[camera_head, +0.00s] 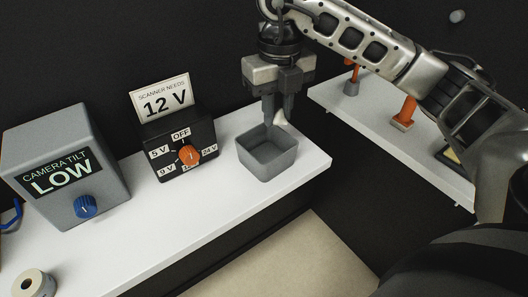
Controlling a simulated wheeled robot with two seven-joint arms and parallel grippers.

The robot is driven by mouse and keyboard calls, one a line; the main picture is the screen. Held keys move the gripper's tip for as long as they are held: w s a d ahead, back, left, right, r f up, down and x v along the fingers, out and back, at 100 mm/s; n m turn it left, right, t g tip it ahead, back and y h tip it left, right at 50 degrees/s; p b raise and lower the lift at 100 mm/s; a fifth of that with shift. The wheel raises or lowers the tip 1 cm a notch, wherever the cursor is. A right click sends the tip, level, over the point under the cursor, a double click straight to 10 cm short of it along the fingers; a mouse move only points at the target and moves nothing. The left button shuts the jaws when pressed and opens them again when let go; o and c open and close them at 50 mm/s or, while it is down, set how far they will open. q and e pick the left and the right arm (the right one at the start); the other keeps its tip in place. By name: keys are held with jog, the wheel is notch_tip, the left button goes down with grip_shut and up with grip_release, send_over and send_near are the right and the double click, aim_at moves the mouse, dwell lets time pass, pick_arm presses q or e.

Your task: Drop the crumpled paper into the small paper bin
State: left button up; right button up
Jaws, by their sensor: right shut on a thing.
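The small paper bin (267,164) is a grey open-topped square box near the right end of the white counter. My right gripper (273,118) points down over the bin's back rim. I cannot tell how far above the rim the paper is. The part of the bin's inside that shows looks empty. My left gripper is not in view.
Left of the bin are a black dial box (184,170) with its 12 V sign (164,103) and a grey camera tilt box (62,165). A paper roll (34,285) lies front left. A shelf (380,130) at right holds orange-handled tools (406,112). The counter's front is clear.

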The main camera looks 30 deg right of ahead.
aim_at(276, 130)
notch_tip(276, 130, down, 4)
jog(key=shift+r+b, duration=0.15)
jog(key=shift+b, duration=1)
jog(key=shift+f+b, duration=0.4)
jog(key=shift+f, duration=0.25)
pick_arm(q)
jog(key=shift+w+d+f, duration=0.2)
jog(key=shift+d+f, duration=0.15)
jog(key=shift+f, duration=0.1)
pick_arm(e)
jog(key=o, duration=1)
jog(key=shift+r, duration=0.1)
pick_arm(q)
jog(key=p, duration=0.2)
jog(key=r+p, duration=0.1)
jog(key=p, duration=0.1)
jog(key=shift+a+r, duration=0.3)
pick_arm(e)
notch_tip(276, 130, up, 16)
jog(key=shift+f, duration=0.1)
